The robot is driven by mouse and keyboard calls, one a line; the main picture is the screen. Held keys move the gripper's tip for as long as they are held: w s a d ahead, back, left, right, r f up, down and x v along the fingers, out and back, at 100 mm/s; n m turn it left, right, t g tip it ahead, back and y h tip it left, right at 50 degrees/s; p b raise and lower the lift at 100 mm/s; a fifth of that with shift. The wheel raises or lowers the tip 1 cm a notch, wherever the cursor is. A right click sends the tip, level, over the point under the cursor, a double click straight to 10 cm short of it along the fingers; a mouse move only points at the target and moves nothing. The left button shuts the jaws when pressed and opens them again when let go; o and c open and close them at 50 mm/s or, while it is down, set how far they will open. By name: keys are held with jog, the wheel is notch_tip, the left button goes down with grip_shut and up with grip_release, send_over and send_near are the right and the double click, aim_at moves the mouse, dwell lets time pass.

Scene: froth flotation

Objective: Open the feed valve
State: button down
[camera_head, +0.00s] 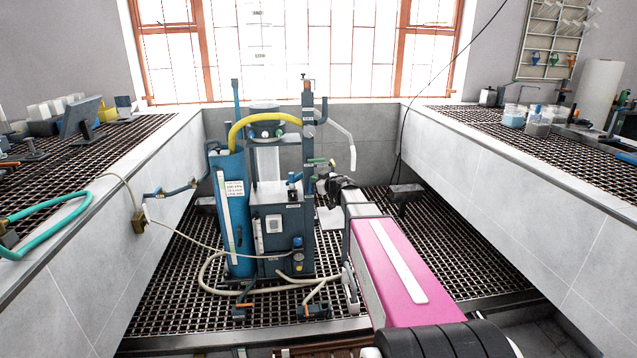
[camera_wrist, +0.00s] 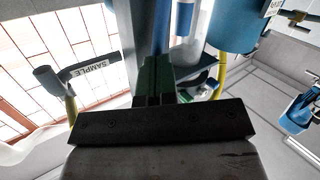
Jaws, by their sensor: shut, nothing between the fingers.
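The flotation machine (camera_head: 280,220) stands on the floor grating in the middle of the head view, with a blue cylinder (camera_head: 232,215) at its left. Small valves with orange handles sit at its foot, one at the left (camera_head: 243,307) and one at the right (camera_head: 315,310). I cannot tell which fitting is the feed valve. My gripper (camera_head: 320,162) is at the right side of the machine's upright column, at mid height. In the wrist view my gripper (camera_wrist: 155,82) has its green fingers together and empty, pointing at a blue-grey column; contact is unclear.
A pipe labelled SAMPLE (camera_wrist: 92,69) is left of my fingers in the wrist view. A yellow hose (camera_head: 262,118) arches over the machine, and pale hoses (camera_head: 215,270) lie at its foot. Benches stand left (camera_head: 100,200) and right (camera_head: 530,165). Grating at the right (camera_head: 450,240) is clear.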

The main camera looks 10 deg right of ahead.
jog(key=shift+a+r, duration=0.1)
jog(key=shift+a, duration=0.25)
dwell(0.3)
